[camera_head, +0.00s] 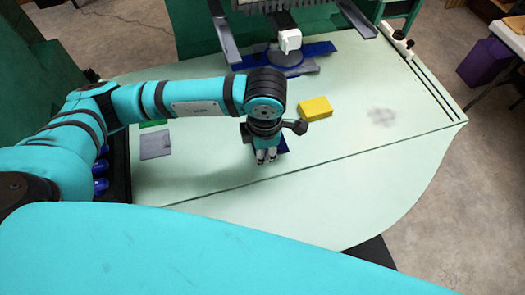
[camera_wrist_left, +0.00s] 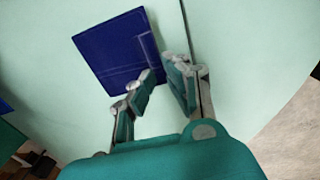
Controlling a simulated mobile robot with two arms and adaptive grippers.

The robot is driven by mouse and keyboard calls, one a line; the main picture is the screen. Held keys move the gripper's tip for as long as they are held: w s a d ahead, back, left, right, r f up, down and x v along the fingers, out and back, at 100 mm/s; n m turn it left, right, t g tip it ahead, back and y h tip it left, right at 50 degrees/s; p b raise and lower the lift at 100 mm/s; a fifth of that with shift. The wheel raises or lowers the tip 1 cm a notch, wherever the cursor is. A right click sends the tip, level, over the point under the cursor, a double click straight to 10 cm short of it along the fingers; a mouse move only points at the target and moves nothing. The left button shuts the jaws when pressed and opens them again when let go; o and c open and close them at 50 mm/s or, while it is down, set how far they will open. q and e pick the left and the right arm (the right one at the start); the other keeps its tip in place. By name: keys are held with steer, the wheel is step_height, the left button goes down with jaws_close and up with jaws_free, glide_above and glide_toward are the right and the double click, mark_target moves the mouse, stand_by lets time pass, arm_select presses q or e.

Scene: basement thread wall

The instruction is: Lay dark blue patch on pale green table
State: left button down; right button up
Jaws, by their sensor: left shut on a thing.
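The dark blue patch (camera_wrist_left: 112,48) is a flat square in the left wrist view, with one edge between my finger pads. In the head view only a small part of the patch (camera_head: 282,146) shows beside the fingers; the arm hides the rest. My left gripper (camera_head: 265,157) points down over the middle of the pale green table (camera_head: 215,178). The gripper (camera_wrist_left: 160,78) is shut on the patch's edge. The patch lies on or just above the tabletop; I cannot tell which. My right gripper is in neither view.
A yellow block (camera_head: 315,108) sits right of my gripper. A grey patch (camera_head: 156,145) lies at the left, a green piece (camera_head: 153,123) behind it. A machine with a white head (camera_head: 289,40) stands at the back over blue material.

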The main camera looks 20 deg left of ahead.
arm_select(q)
steer(key=shift+w+a, duration=0.1)
steer(key=shift+w, duration=0.2)
steer(key=f, duration=0.1)
steer(key=f+b, duration=0.1)
steer(key=f, duration=0.1)
steer(key=shift+w+a+f+b, duration=0.2)
steer(key=shift+w+f+b, duration=0.05)
steer(key=shift+w+b, duration=0.1)
steer(key=shift+f, duration=0.25)
steer(key=c, duration=1.4)
jaws_free()
steer(key=shift+o, duration=0.2)
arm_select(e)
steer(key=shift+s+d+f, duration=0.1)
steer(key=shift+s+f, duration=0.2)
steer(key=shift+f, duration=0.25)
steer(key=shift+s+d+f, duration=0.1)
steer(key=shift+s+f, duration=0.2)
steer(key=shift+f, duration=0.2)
